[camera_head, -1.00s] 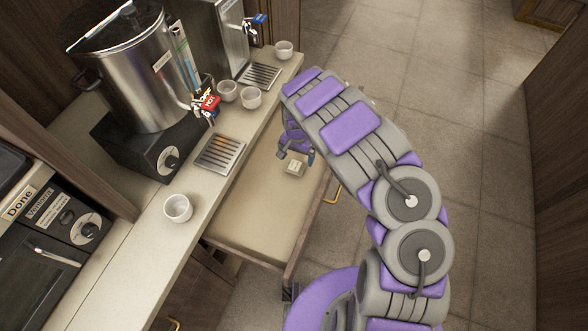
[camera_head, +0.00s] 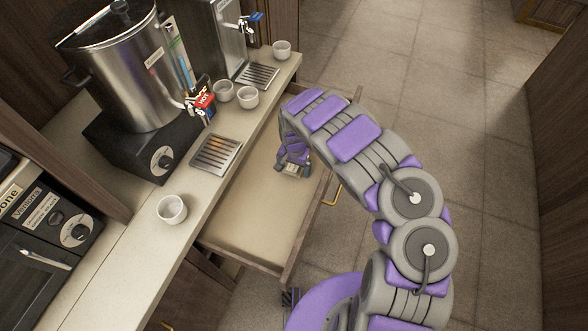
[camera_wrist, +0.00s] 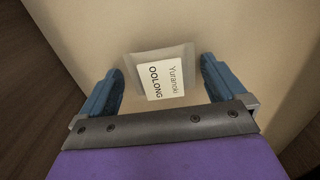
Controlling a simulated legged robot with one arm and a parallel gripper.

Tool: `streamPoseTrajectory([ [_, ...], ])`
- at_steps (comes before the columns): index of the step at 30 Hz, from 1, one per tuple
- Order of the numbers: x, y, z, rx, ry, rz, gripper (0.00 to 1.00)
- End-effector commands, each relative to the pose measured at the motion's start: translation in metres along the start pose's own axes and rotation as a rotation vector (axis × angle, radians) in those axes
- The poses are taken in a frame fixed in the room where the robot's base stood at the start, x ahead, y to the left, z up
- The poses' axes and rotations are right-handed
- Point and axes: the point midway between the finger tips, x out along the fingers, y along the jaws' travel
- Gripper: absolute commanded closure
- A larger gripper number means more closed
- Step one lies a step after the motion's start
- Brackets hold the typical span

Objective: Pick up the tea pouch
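The tea pouch (camera_wrist: 162,76) is a small pale packet with a white label reading "Yuranoki OOLONG". It lies on the bare floor of an open drawer (camera_head: 245,215). In the wrist view it sits between and slightly beyond the two blue fingertips of my gripper (camera_wrist: 160,78). The fingers are apart, with a gap to the pouch on both sides. In the head view my gripper (camera_head: 293,170) points down into the drawer and largely hides the pouch.
The drawer's front wall (camera_head: 310,222) stands close to the arm. The counter (camera_head: 150,235) at left holds several white cups, including a near one (camera_head: 172,209), a steel urn (camera_head: 140,85) and drip trays (camera_head: 216,153). The drawer's near part is empty.

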Motion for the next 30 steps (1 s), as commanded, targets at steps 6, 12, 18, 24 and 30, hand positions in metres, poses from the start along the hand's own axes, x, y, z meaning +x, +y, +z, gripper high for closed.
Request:
streamPoseTrajectory([
  [6,0.000,-0.001,0.001,-0.001,0.000,0.001,0.24],
  [12,0.000,0.000,0.000,-0.001,-0.001,0.000,0.43],
  [18,0.001,0.001,0.000,-0.001,-0.002,-0.001,0.51],
  [24,-0.002,0.000,0.000,-0.001,-0.001,0.000,0.51],
  [30,-0.021,0.000,0.001,0.000,0.000,0.001,0.51],
])
